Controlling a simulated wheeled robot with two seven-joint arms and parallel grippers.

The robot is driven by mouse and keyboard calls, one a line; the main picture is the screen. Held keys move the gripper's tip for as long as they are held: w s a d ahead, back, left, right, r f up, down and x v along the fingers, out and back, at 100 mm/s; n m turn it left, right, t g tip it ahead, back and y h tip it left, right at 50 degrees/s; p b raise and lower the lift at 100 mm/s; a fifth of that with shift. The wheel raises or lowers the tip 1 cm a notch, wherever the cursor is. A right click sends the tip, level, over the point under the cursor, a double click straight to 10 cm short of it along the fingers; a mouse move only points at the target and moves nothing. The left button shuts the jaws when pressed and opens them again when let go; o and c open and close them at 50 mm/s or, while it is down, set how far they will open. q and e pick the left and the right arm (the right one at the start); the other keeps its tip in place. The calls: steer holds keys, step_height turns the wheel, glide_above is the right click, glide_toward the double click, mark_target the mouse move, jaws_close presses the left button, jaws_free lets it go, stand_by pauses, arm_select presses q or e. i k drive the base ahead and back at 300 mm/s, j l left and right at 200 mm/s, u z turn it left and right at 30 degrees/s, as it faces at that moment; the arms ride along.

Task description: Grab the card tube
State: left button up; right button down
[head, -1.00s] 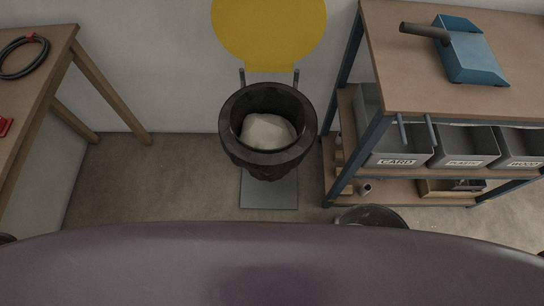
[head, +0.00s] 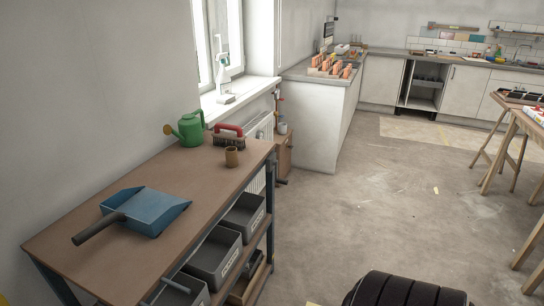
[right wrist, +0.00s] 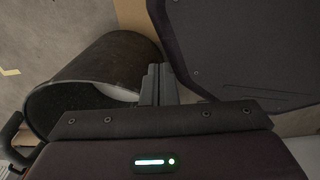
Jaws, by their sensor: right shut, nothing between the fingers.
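A short brown tube (head: 231,157), which looks like the card tube, stands upright on the wooden top of the workbench (head: 150,245), near its right edge. It is beside a red-handled brush (head: 228,136). My right gripper (right wrist: 158,84) shows only in the right wrist view. Its fingers are together with nothing between them, near a dark bucket (right wrist: 95,80). The tube does not show in that view. My left gripper is not in view.
A blue dustpan (head: 150,212) and a green watering can (head: 188,128) are on the bench. Grey bins (head: 215,258) sit on its shelf. The floor (head: 370,200) to the right is mostly clear. A white counter (head: 325,115) stands beyond.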

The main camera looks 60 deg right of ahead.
mark_target(231, 155)
steer(key=z, duration=1.6)
steer(key=l+z, duration=0.55)
steer(key=z, duration=0.2)
steer(key=l+z, duration=0.2)
steer(key=z, duration=0.15)
steer(key=i+l+z, duration=0.1)
steer(key=i+l, duration=0.85)
steer(key=i, duration=0.2)
steer(key=i+j+u, duration=0.1)
steer(key=i+u, duration=0.4)
steer(key=i+l+u, duration=0.1)
steer(key=i+u, duration=0.4)
steer(key=i+l+u, duration=0.25)
steer(key=u, duration=0.25)
steer(key=i, duration=0.1)
